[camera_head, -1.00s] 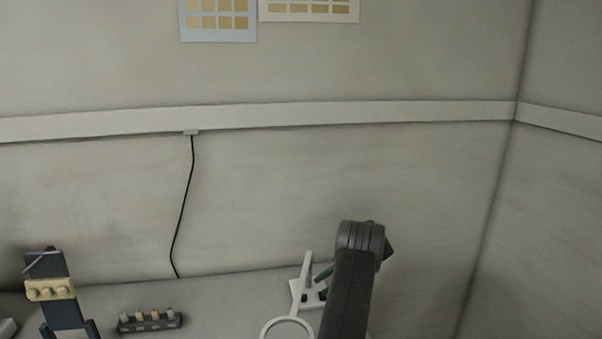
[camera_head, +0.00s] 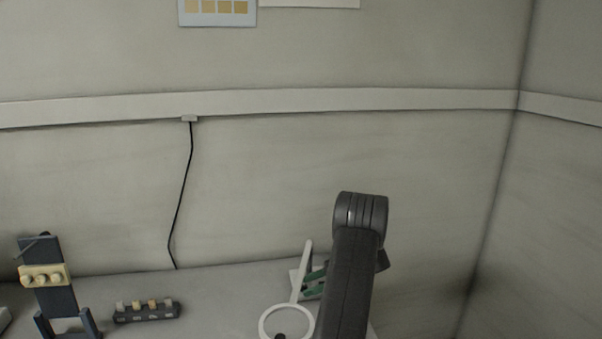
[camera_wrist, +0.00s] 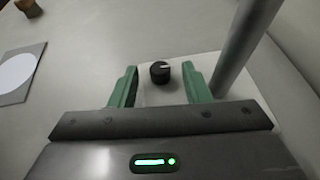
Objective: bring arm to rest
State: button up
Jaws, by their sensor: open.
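My gripper (camera_wrist: 160,88) shows in the wrist view with its two green fingers apart and nothing held between them. Beyond and between the fingers is a black knob (camera_wrist: 160,72) with a white mark, on a pale plate (camera_wrist: 150,96). A grey post (camera_wrist: 245,45) rises close to the right finger. In the head view my dark arm stands at the lower right, and the green fingers (camera_head: 313,283) show partly behind it, beside the pale post (camera_head: 303,270).
A white ring (camera_head: 264,322) stands left of my arm. A dark rack (camera_head: 147,318) with several small blanks and a dark stand (camera_head: 55,298) with a tan clamp (camera_head: 45,275) are farther left. A wall (camera_head: 280,190) closes off the back. Bare table (camera_head: 225,290) lies between.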

jog(key=m+t, duration=0.2)
jog(key=s+m+t+p, duration=0.1)
jog(key=m+t, duration=0.1)
jog(key=t, duration=0.1)
jog(key=shift+m+t+h, duration=0.3)
jog(key=shift+m+h, duration=0.1)
jog(key=shift+s+a+r, duration=0.1)
jog(key=shift+s+a, duration=0.05)
